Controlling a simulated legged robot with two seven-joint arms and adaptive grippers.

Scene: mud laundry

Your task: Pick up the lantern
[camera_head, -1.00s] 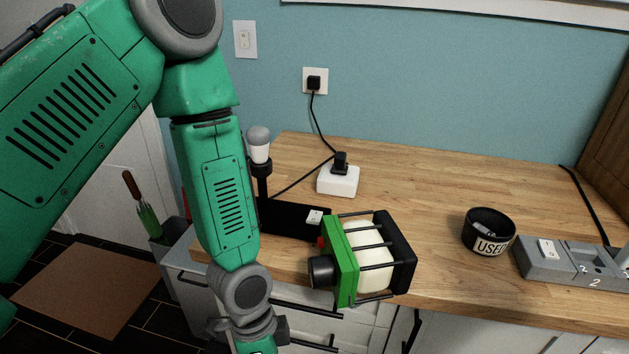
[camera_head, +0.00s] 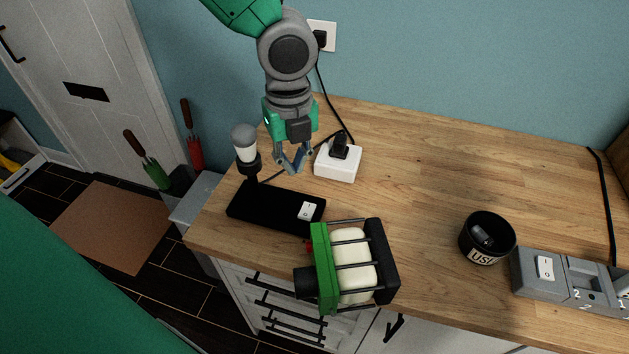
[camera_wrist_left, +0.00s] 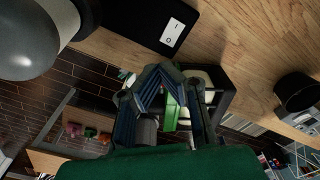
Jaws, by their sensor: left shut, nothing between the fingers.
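The lantern (camera_head: 352,262) lies on its side at the front edge of the wooden counter, with a green end plate, a black base, dark bars and a cream body. It also shows in the left wrist view (camera_wrist_left: 172,112), partly hidden behind the fingers. My left gripper (camera_head: 292,170) is above the counter, behind the lantern and beside a bulb on a black stand. Its fingers (camera_wrist_left: 160,78) are shut and empty, apart from the lantern. My right gripper does not show.
A black switch base (camera_head: 262,212) carries the upright bulb (camera_head: 245,142) just left of my gripper. A white power block (camera_head: 338,165) with cords stands behind. A black "USED" bowl (camera_head: 487,238) and a grey numbered charger (camera_head: 560,283) stand at right. The counter's middle is clear.

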